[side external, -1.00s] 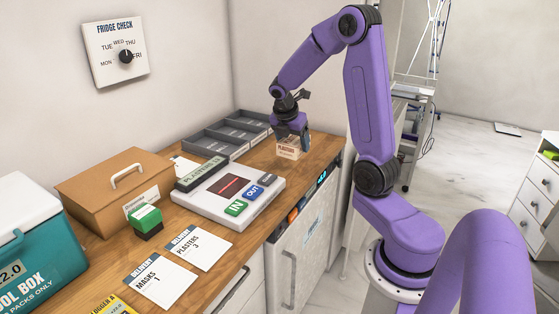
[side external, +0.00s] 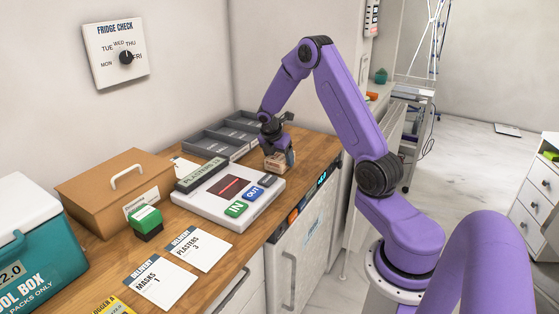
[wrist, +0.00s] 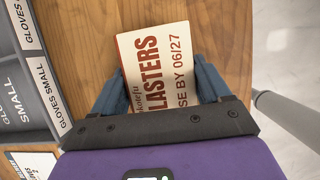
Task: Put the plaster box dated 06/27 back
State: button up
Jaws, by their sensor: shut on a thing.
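The plaster box (wrist: 158,65) is cream with dark red print and reads "PLASTERS" and "USE BY 06/27" in the wrist view. My gripper (wrist: 160,90) has its blue fingers on both sides of the box, shut on it. In the side view my gripper (side external: 274,150) holds the box (side external: 280,161) over the wooden counter, just behind the scanner's right corner. I cannot tell whether the box touches the counter. The grey compartment tray (side external: 215,143) lies to the left of my gripper. Its compartment labels in the wrist view read "GLOVES SMALL".
A white scanner (side external: 220,210) with a red window and IN and OUT keys lies in front of the tray. A brown case (side external: 90,195), a green-and-black stamp (side external: 145,222), delivery cards (side external: 160,282) and a teal cool box (side external: 25,250) stand further left. The counter (side external: 318,150) right of the tray is bare.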

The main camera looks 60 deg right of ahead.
jog(key=shift+f, duration=0.55)
jog(key=shift+f, duration=0.15)
jog(key=o, duration=1)
jog(key=v, duration=1.2)
jog(key=s+a+r+m+t+y, duration=0.1)
jog(key=s+a, duration=0.3)
jog(key=a, duration=0.7)
jog(key=s+a+r+m+y, duration=0.15)
jog(key=s+a, duration=0.35)
jog(key=a, duration=0.7)
jog(key=s+a+m, duration=0.1)
jog(key=s+a, duration=0.1)
jog(key=s, duration=0.5)
jog(key=s+a+m+y, duration=0.1)
jog(key=s+a, duration=0.1)
jog(key=s, duration=0.5)
jog(key=s+a+m+y, duration=0.1)
jog(key=s+a, duration=0.2)
jog(key=s, duration=0.4)
jog(key=shift+f+g, duration=0.15)
jog(key=shift+g, duration=0.25)
